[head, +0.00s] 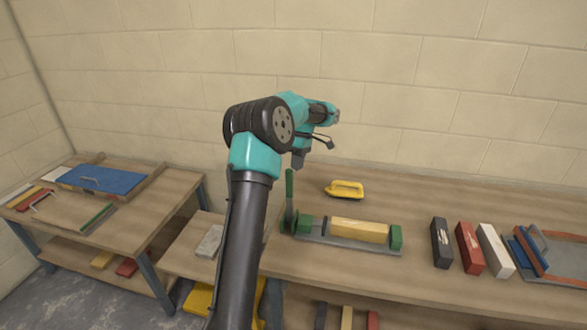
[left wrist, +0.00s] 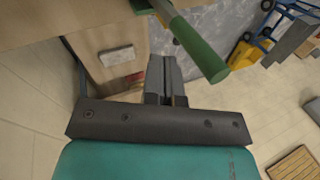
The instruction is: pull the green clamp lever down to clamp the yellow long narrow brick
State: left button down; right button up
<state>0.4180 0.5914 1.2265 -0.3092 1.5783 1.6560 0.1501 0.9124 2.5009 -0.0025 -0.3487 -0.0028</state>
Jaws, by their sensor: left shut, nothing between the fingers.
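The green clamp lever (head: 289,187) stands upright at the left end of the clamp on the bench. The yellow long narrow brick (head: 358,230) lies in the clamp's grey bed, between a green block (head: 304,224) on the left and a green end stop (head: 396,237) on the right. My left gripper (head: 299,162) points down just above and beside the lever's top. In the left wrist view its fingers (left wrist: 166,75) are shut and empty. The lever's green handle (left wrist: 205,47) shows there to the right of the fingers, apart from them in the picture. My right gripper is not in view.
A yellow-handled float (head: 345,189) lies behind the clamp. Black (head: 441,243), red (head: 469,248) and white (head: 495,250) bricks lie to its right, with a blue-handled tool (head: 530,248) beyond. A grey block (head: 210,241) lies left of my arm. A side table (head: 150,210) stands farther left.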

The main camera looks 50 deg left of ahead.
pick_arm(q)
jog(key=shift+s+d+r, duration=0.1)
jog(key=shift+s+d, duration=0.25)
jog(key=shift+s, duration=0.4)
jog(key=shift+s+d, duration=0.3)
jog(key=shift+s, duration=0.4)
jog(key=shift+d, duration=0.1)
